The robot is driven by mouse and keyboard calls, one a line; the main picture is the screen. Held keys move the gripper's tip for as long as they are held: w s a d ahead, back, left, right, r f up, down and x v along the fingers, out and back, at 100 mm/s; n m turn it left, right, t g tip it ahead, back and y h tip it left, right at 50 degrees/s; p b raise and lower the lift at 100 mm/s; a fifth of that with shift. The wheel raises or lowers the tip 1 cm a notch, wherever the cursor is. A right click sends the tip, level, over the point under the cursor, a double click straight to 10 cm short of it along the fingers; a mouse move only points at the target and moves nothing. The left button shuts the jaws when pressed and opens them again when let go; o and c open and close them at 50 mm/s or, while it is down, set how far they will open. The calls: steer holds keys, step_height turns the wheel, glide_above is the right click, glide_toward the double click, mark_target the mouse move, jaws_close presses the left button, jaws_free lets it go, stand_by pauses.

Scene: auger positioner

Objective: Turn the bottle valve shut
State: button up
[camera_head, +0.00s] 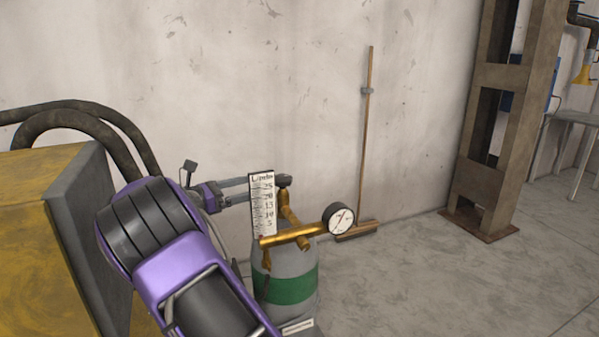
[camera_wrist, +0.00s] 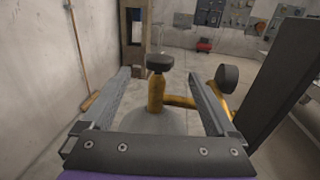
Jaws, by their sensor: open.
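A grey gas bottle (camera_head: 290,269) with a green band stands upright on the floor. Brass fittings (camera_head: 293,234) with a round gauge (camera_head: 341,218) and a flow scale (camera_head: 262,205) sit on its top. The dark round valve knob (camera_head: 284,181) tops the brass stem; it also shows in the wrist view (camera_wrist: 159,62). My gripper (camera_head: 262,187) reaches towards the knob from the left. In the wrist view my gripper (camera_wrist: 160,78) is open, with the knob between and slightly beyond the finger ends. Contact with the knob cannot be told. The gauge's back (camera_wrist: 227,78) shows right of the fingers.
A yellow and grey cabinet (camera_head: 60,240) with dark hoses (camera_head: 100,115) stands at the left. A broom (camera_head: 367,150) leans on the wall behind the bottle. A rusty steel column (camera_head: 490,110) stands at the right. The floor (camera_head: 420,280) right of the bottle is clear.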

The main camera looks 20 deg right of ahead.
mark_target(290, 176)
steer(key=w+d, duration=0.2)
steer(key=d, duration=1)
steer(key=shift+b, duration=0.3)
steer(key=shift+a, duration=0.1)
steer(key=c, duration=1.4)
steer(key=shift+o, duration=0.2)
